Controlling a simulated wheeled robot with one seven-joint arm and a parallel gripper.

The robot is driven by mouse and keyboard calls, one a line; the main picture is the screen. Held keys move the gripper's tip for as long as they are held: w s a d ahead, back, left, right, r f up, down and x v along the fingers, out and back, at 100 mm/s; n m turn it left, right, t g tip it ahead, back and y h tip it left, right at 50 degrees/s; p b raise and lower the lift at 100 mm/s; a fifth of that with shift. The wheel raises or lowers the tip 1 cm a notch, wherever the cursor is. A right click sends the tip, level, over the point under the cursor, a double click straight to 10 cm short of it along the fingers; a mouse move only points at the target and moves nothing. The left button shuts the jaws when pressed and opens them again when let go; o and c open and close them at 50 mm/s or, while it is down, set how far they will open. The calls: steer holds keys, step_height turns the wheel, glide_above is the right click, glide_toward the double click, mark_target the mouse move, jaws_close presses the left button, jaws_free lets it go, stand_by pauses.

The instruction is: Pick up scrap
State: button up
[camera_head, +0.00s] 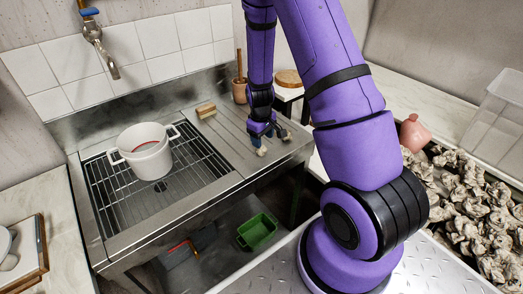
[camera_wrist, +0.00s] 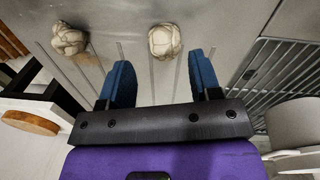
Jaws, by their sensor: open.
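Two pale crumpled lumps of scrap lie on the ribbed metal drainboard (camera_head: 225,122). In the wrist view one scrap (camera_wrist: 165,41) sits just beyond the fingertips, roughly in line with the gap between them. The other scrap (camera_wrist: 69,38) lies to the left, outside the fingers. In the head view they show as small pale lumps, one scrap (camera_head: 261,151) near the front edge, the other (camera_head: 286,136) close beside my gripper and partly hidden. My gripper (camera_wrist: 160,72) is open with blue fingers, empty, low over the drainboard; it also shows in the head view (camera_head: 271,136).
A white pot (camera_head: 148,151) stands on the sink rack (camera_head: 105,205) to the left. A wooden-topped brush (camera_head: 206,110) and a brown pot (camera_head: 240,92) stand behind. A large crumpled heap (camera_head: 470,210), a pink vase (camera_head: 412,133) and a clear bin (camera_head: 497,120) are at right. A green crate (camera_head: 257,231) is below.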

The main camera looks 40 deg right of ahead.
steer(key=shift+w+a+f, duration=0.1)
steer(key=shift+w+f, duration=0.05)
steer(key=shift+f, duration=1.25)
steer(key=shift+w+f, duration=0.15)
steer(key=shift+f, duration=1.25)
steer(key=c, duration=0.7)
steer(key=shift+r, duration=0.15)
